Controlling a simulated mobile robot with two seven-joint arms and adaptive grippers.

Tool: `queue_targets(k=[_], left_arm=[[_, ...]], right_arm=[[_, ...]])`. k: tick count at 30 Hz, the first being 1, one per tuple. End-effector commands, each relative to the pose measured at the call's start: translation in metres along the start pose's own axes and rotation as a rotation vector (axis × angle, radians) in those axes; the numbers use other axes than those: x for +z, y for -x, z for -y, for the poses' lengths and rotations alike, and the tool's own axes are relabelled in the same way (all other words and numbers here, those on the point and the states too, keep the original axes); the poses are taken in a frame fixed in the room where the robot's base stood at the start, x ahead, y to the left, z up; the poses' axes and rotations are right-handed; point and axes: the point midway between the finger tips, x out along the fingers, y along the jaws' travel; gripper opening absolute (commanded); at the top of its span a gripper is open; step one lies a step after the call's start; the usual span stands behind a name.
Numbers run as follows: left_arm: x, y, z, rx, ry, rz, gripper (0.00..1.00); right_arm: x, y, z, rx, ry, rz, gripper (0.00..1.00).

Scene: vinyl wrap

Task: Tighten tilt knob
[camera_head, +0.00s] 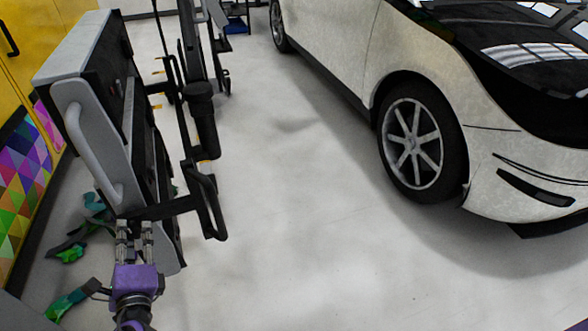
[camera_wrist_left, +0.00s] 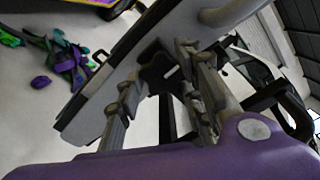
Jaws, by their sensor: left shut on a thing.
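The tilt knob (camera_wrist_left: 157,72) is a black lobed knob beside the grey panel in the left wrist view. My purple left gripper (camera_head: 133,228) is at the lower edge of the tilted grey panel (camera_head: 75,50) in the head view. In the left wrist view, the fingers of my left gripper (camera_wrist_left: 160,88) stand on both sides of the knob and are shut on it. The knob is hidden in the head view. My right gripper is not in view.
The panel has a grey handle (camera_head: 88,145) and a black stand (camera_head: 203,120) with a looped bar beside it. A white car (camera_head: 340,35) stands at the right. Green and purple scraps (camera_head: 70,250) lie on the floor at the left. The floor between stand and car is clear.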

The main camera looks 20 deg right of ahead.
Motion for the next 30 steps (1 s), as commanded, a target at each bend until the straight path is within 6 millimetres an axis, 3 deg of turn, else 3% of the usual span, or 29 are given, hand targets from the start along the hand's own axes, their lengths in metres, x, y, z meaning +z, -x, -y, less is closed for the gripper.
queue_targets(k=[4,5,8,15,18,20,23,30], left_arm=[[-0.003,0.001,-0.004,0.006,-0.001,-0.005,0.09],[-0.003,0.001,-0.004,0.007,-0.001,-0.005,0.37],[-0.003,0.001,-0.004,0.006,0.000,-0.005,0.51],[-0.001,0.001,-0.002,0.004,0.000,-0.002,0.52],[-0.001,0.002,-0.002,0.003,0.000,-0.002,0.52],[-0.001,0.006,-0.002,0.004,0.000,-0.002,0.52],[-0.001,0.019,-0.003,0.005,0.001,-0.002,0.52],[-0.001,0.070,-0.003,0.007,0.002,-0.002,0.52]], right_arm=[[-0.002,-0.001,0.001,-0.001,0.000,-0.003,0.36],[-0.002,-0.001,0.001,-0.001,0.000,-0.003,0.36],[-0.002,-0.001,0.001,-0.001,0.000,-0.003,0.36],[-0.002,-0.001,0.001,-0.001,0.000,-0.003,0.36],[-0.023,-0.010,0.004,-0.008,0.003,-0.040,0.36],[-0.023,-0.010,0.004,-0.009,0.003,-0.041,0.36],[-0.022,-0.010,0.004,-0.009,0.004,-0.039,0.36],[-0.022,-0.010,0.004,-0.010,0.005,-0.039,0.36]])
